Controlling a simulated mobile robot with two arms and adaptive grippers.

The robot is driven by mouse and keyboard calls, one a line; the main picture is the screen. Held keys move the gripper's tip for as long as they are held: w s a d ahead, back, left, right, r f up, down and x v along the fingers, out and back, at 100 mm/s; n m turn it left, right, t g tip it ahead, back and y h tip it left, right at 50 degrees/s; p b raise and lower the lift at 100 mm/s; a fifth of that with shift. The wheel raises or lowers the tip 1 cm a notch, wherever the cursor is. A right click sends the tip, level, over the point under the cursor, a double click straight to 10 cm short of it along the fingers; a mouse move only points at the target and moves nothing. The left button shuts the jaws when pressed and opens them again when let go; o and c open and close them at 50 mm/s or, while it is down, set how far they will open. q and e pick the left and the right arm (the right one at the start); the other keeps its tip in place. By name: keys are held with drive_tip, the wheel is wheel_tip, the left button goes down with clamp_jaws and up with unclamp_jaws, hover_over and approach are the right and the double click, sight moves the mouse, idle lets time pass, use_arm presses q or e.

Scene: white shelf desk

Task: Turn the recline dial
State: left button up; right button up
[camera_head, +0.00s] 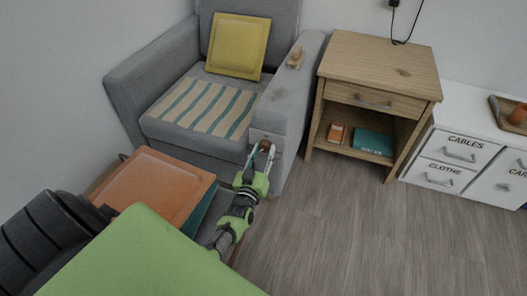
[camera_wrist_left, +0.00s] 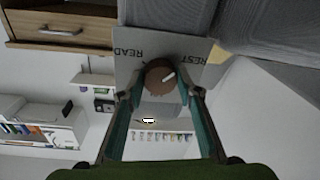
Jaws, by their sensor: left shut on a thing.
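The recline dial (camera_head: 265,145) is a round brown knob on a light grey plate (camera_head: 257,135) at the front of the grey armchair's right armrest. In the left wrist view the dial (camera_wrist_left: 160,80) has a white pointer mark, slanting toward the upper right. The plate (camera_wrist_left: 128,68) reads READ on the left and REST on the right, both upside down. My left gripper (camera_head: 260,158), green with slim fingers, reaches the dial from the front. Its fingertips (camera_wrist_left: 163,92) are shut on opposite sides of the dial. My right gripper is not in view.
The armchair (camera_head: 195,140) has a striped seat cloth (camera_head: 205,107) and a yellow cushion (camera_head: 238,45). A wooden nightstand (camera_head: 380,60) stands right of the chair, beside white drawers (camera_head: 460,147). The floor (camera_head: 350,230) at right is clear.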

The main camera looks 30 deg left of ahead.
use_arm(q)
drive_tip(key=shift+m, duration=1)
drive_tip(key=o, duration=1.1)
drive_tip(key=shift+o, duration=0.2)
drive_tip(key=shift+s, duration=0.1)
drive_tip(key=v, duration=1.2)
drive_tip(key=shift+f, duration=0.15)
